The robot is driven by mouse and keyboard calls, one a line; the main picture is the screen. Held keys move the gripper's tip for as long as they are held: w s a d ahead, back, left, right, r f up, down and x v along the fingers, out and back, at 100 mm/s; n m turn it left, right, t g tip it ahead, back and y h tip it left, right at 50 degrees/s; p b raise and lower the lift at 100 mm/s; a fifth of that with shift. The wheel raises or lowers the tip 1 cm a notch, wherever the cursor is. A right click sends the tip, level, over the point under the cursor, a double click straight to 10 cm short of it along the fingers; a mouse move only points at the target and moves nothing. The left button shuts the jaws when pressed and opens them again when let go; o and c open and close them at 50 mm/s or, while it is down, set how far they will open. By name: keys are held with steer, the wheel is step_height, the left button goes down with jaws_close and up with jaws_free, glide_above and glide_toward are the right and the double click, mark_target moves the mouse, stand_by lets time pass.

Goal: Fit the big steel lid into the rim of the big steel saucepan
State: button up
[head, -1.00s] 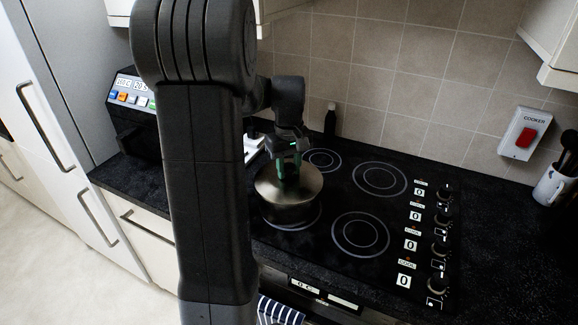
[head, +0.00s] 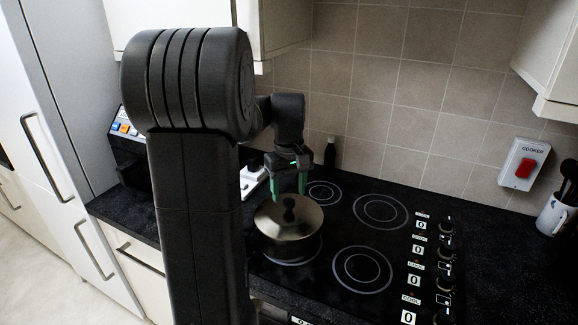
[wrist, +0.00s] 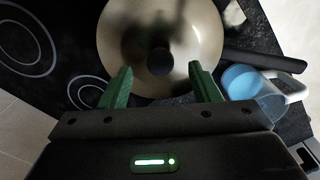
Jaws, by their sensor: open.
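The big steel lid (head: 288,216), with a dark round knob, lies on top of the big steel saucepan (head: 290,247) on the front left hob ring. It looks about level and covers the pan's mouth; I cannot tell whether its edge sits fully inside the rim. In the wrist view the lid (wrist: 160,30) fills the upper middle, its knob ahead of the fingertips. My gripper (head: 289,188) is open and empty just above the lid, its green fingers spread apart. The fingers also show in the wrist view (wrist: 162,85). The pan's body is mostly hidden there.
A dark handle (wrist: 262,60) and a blue-and-white container (wrist: 255,92) lie right of the lid in the wrist view. A dark bottle (head: 330,154) stands behind the hob by the tiled wall. The other hob rings (head: 362,264) are clear. Wall cupboards hang above.

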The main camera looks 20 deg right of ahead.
mark_target(289, 201)
step_height(289, 201, up, 9)
steer(key=shift+r, duration=0.15)
stand_by(0.5)
step_height(289, 201, down, 14)
steer(key=shift+r, duration=0.15)
steer(key=shift+r+p, duration=0.25)
steer(key=shift+p, duration=0.15)
steer(key=shift+f, duration=0.1)
stand_by(0.3)
